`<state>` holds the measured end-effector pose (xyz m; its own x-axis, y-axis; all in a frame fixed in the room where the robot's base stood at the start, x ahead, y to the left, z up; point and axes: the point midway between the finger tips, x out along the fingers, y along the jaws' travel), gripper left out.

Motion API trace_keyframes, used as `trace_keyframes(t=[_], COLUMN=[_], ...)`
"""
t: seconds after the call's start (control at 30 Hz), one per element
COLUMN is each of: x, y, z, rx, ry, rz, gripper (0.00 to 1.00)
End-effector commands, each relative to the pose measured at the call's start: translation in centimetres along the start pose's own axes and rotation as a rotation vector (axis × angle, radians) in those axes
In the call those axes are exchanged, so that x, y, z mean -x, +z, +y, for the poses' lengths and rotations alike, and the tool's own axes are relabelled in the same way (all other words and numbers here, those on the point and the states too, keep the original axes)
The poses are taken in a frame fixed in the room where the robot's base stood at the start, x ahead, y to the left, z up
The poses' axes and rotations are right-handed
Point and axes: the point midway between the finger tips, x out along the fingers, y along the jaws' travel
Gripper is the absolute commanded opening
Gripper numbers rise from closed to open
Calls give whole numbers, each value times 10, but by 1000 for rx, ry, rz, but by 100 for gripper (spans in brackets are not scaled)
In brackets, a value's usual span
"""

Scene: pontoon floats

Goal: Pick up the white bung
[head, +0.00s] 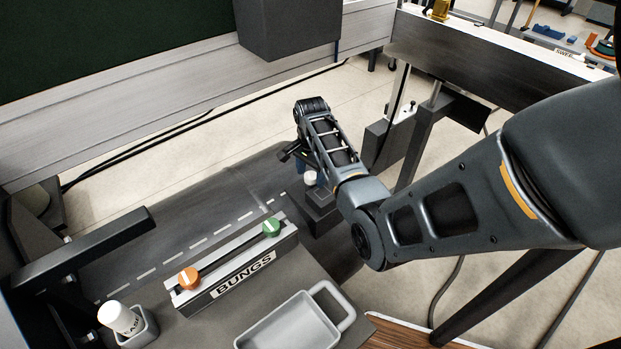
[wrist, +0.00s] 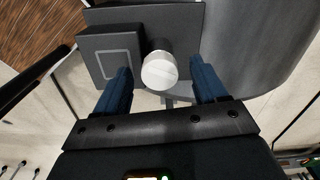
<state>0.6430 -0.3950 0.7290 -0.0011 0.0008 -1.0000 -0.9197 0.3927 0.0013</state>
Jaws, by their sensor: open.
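The white bung (wrist: 160,72) shows in the wrist view as a round pale face, between the two blue fingers of my gripper (wrist: 161,88). A gap shows on each side of it, so the fingers are apart from it. In the head view the white bung (head: 311,178) is a small white shape at a dark block (head: 322,210), just below my gripper (head: 302,163). My gripper is open and empty. The arm hides part of the block, and how the bung sits on it is unclear.
A rack labelled BUNGS (head: 243,273) holds an orange bung (head: 188,278) and a green bung (head: 271,228). A white bottle (head: 117,317) stands in a grey holder at lower left. A grey tray (head: 290,325) lies in front. Dark posts stand right of the arm.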

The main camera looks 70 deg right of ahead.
Motion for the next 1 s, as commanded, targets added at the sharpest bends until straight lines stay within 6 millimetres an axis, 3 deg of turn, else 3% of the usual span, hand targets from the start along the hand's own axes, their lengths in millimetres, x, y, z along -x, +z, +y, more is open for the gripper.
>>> trace_keyframes(t=[0.27,0.87,1.0], x=[-2,-2,-2], y=[0,0,0], z=[0,0,0], rx=[0,0,0], ry=[-1,-1,0], rz=[1,0,0], gripper=[71,13,12])
